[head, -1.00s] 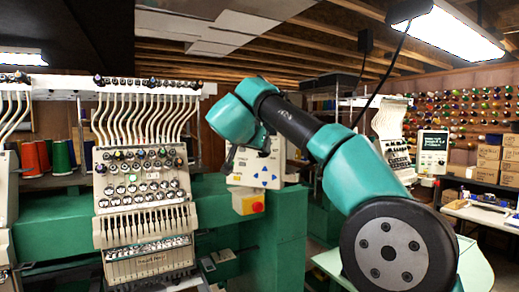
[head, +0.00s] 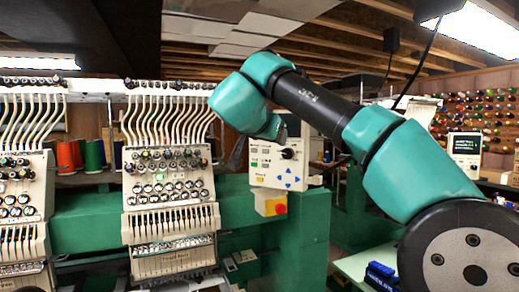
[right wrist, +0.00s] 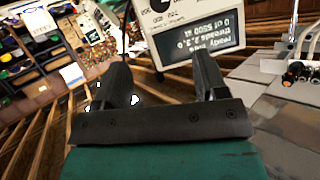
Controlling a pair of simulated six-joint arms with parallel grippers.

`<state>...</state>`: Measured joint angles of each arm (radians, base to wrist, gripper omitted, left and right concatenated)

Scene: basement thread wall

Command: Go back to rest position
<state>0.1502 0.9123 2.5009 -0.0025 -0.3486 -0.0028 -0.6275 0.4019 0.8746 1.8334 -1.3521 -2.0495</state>
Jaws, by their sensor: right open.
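My right arm comes in from the right in the head view, raised and bent. A panel with a lit text screen (right wrist: 205,42) appears upside down beyond the fingers. Whether the fingers touch the panel cannot be told. My left arm and gripper are not in view.
A green embroidery machine with a white needle head (head: 172,195) stands at the left. Thread cones (head: 88,155) sit behind it. A blue object (head: 381,276) lies on a pale table at the lower right. A wall of thread spools (head: 485,115) is at the back right.

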